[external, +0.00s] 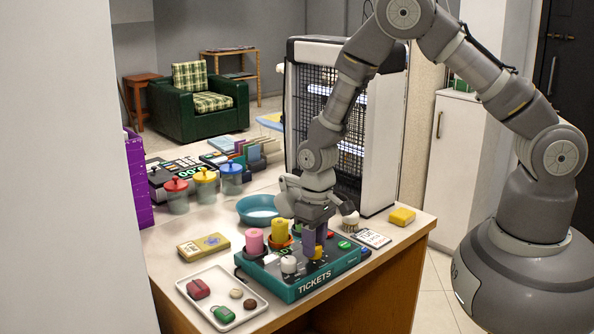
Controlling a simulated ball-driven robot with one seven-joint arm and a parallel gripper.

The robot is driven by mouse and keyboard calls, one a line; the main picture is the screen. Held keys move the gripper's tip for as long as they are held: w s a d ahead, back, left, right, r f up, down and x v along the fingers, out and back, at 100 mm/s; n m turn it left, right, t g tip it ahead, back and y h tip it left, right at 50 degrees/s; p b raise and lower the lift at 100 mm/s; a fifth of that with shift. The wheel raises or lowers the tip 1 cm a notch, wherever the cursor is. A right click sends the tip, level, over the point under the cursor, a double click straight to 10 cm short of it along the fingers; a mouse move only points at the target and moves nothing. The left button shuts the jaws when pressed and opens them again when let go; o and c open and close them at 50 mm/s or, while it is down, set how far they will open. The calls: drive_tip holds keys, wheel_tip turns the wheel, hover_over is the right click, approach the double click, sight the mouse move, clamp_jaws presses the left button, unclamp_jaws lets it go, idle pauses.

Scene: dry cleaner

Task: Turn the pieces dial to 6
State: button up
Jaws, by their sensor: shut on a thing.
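A teal ticket machine (320,278) marked TICKETS stands near the table's front edge. A white knob (289,265) and a yellow knob (316,254) are on its top. My gripper (314,243) points down over the machine, its fingers shut at the yellow knob, which they partly cover. Which knob is the pieces dial, its number and its pointer are too small or hidden to read. A green button (344,245) is at the machine's right.
A white tray (258,312) with small items lies at the front left. A teal bowl (256,208), a yellow sponge (402,216) and a white card (373,238) are nearby. A caged rack (382,145) stands behind.

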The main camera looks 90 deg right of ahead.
drive_tip(key=m+p, duration=0.1)
drive_tip(key=m, duration=0.4)
drive_tip(key=shift+r+m+p, duration=0.1)
drive_tip(key=shift+m+p, duration=0.2)
drive_tip(key=shift+p, duration=0.05)
drive_tip(key=m+p, duration=0.2)
drive_tip(key=m, duration=0.3)
drive_tip(key=shift+m, duration=0.3)
drive_tip(key=m+p, duration=0.3)
drive_tip(key=m, duration=0.2)
drive_tip(key=shift+h, duration=0.3)
drive_tip(key=m+p, duration=0.2)
drive_tip(key=m, duration=0.3)
drive_tip(key=shift+m+p, duration=0.3)
drive_tip(key=o, duration=1)
drive_tip(key=shift+a, duration=0.1)
drive_tip(key=shift+o, duration=0.2)
